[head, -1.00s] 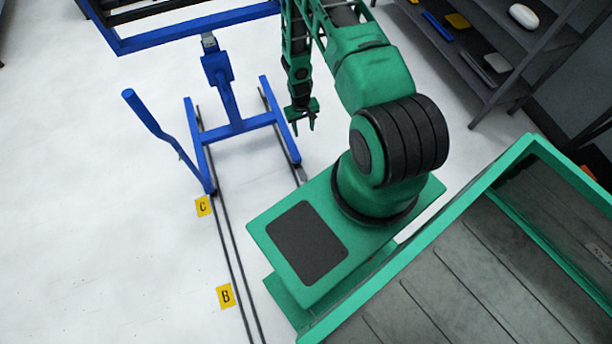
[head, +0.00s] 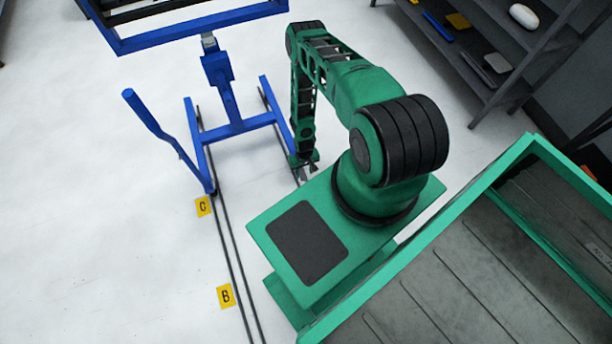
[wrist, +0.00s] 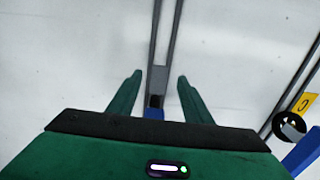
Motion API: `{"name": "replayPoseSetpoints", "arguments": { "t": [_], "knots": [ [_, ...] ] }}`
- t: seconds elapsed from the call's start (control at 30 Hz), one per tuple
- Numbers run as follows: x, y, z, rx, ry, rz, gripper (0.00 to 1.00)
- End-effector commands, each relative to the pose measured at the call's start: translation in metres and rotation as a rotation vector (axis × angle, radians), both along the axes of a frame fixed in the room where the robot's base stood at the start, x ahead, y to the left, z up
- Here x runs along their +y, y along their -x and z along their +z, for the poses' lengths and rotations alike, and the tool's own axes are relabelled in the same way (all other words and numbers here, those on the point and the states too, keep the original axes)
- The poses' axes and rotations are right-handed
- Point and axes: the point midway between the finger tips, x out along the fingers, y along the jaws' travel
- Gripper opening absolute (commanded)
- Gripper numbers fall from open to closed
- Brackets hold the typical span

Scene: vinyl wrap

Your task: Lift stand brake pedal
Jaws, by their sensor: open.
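The blue lift stand (head: 237,128) stands on the floor rails left of my arm, with a post and two long legs. At the end of its right leg is a small grey pedal, mostly hidden by my gripper in the head view. In the wrist view the grey pedal plate (wrist: 159,78) shows between my fingers, with a dark part and a blue leg end below it. My gripper (head: 304,168) points down over that leg end. In the wrist view my gripper (wrist: 160,76) is open, fingers apart on either side of the pedal; contact cannot be told.
Two dark rails (head: 231,254) run along the white floor. Yellow markers C (head: 203,206) and B (head: 225,296) lie beside them. A blue handle bar (head: 143,112) rises at the stand's left. A grey shelf (head: 480,75) stands at the upper right. Left floor is clear.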

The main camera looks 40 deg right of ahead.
Motion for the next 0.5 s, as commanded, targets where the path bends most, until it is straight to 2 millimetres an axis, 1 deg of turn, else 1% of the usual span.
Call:
{"name": "replayPoseSetpoints", "arguments": {
  "t": [0.03, 0.2, 0.33, 0.5],
  "knots": [
    [0.000, 0.000, -0.009, 0.000, 0.000, -0.001, 0.45],
    [0.000, 0.001, -0.033, 0.001, 0.000, 0.000, 0.45],
    [0.000, 0.000, -0.044, 0.001, 0.000, 0.000, 0.45],
    [0.000, 0.000, -0.051, 0.001, 0.000, 0.000, 0.45]
  ]
}}
